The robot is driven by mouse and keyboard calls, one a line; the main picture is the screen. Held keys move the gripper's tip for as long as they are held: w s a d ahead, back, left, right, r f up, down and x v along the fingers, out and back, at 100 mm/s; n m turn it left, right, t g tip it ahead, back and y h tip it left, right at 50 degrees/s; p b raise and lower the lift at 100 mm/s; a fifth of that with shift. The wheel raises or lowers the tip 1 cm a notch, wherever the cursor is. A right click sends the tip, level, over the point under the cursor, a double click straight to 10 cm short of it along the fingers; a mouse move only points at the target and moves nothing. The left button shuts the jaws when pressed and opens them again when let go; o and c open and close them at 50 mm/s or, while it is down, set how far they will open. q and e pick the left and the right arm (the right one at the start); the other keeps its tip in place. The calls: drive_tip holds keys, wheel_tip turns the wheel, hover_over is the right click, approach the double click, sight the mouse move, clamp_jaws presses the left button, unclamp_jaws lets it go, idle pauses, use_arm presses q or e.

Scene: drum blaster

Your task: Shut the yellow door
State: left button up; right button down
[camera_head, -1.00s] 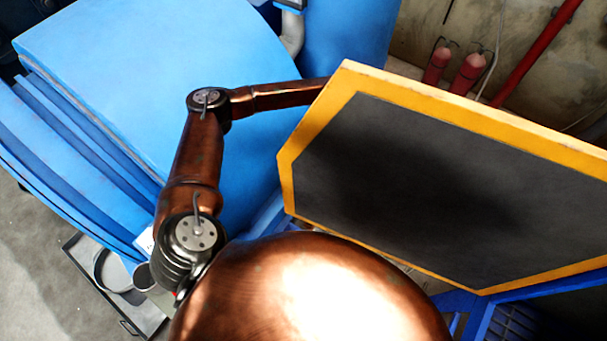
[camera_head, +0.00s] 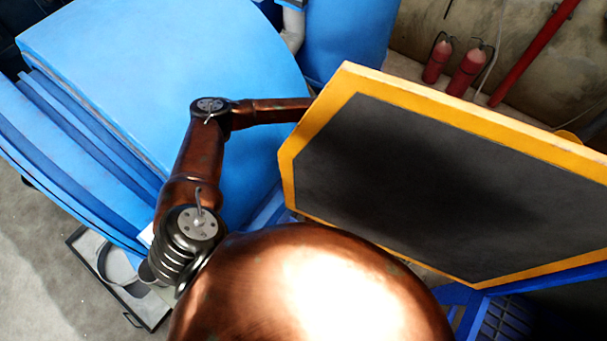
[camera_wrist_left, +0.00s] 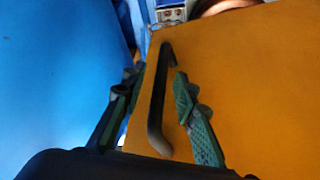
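The yellow door (camera_head: 325,112), a yellow frame around a dark panel, stands open at an angle on the right of the head view. My left arm reaches behind its left edge, so the left gripper is hidden there. In the left wrist view, the door's plain yellow face (camera_wrist_left: 265,80) fills the right side, with a dark bar handle (camera_wrist_left: 156,100) on it. My left gripper (camera_wrist_left: 160,97) is open, with one green finger on each side of the handle and gaps visible between. I cannot tell whether either finger touches it. My right gripper is not in view.
A large blue machine housing (camera_head: 150,60) fills the left, close to my left arm. Red extinguishers (camera_head: 467,72) and a red pipe (camera_head: 530,55) stand by the back wall. A grey metal tray (camera_head: 125,290) lies on the floor at lower left.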

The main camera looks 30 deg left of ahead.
use_arm(q)
clamp_jaws()
idle(0.4)
